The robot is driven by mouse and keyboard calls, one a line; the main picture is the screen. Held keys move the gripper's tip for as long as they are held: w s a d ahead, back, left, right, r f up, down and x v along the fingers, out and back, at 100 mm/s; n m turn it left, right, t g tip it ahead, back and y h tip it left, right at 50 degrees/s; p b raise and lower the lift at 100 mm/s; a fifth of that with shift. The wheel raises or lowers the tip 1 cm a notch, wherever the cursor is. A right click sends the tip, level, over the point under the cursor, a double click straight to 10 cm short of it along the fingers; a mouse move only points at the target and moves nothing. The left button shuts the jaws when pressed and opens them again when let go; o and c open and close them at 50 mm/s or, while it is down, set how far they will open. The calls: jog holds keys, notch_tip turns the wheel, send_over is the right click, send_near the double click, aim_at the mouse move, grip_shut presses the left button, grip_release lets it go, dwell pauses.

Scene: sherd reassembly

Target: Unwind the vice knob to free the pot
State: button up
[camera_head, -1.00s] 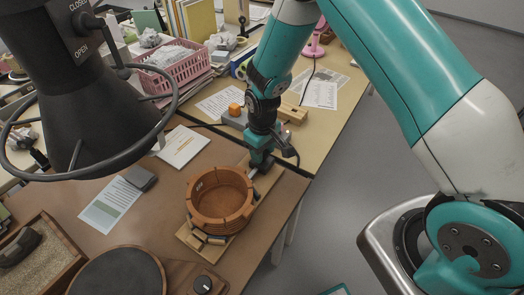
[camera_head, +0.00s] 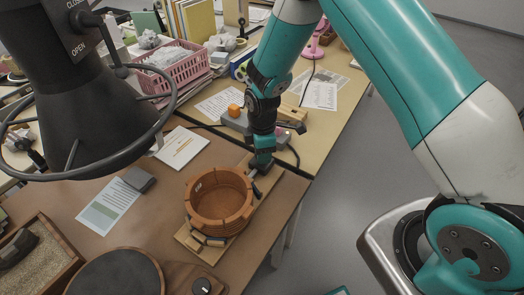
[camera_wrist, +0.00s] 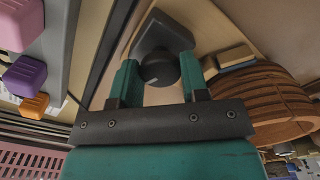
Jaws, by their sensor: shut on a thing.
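The brown pot (camera_head: 219,201), a ringed open bowl, sits on a pale wooden vice board (camera_head: 262,196). In the wrist view the pot (camera_wrist: 258,102) is at the right. My gripper (camera_head: 258,170) is at the far end of the board, pointing down. In the wrist view my gripper (camera_wrist: 161,76) has its teal fingers on either side of the dark round knob (camera_wrist: 160,68), shut on it. A dark block (camera_wrist: 163,36) stands behind the knob. A vice jaw with a blue pad (camera_wrist: 236,65) is close beside the pot; I cannot tell whether they touch.
A black lamp-like fixture with a ring (camera_head: 90,90) hangs at the upper left. A sand tray (camera_head: 40,255) and a dark turntable (camera_head: 118,272) are at the near left. A pink basket (camera_head: 172,68) and a grey box with an orange button (camera_head: 234,112) are behind.

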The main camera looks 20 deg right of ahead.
jog(key=shift+n, duration=1.9)
jog(key=o, duration=0.9)
jog(key=shift+r, duration=0.1)
notch_tip(320, 180, up, 17)
jog(key=shift+r+b, duration=0.15)
jog(key=shift+b, duration=0.4)
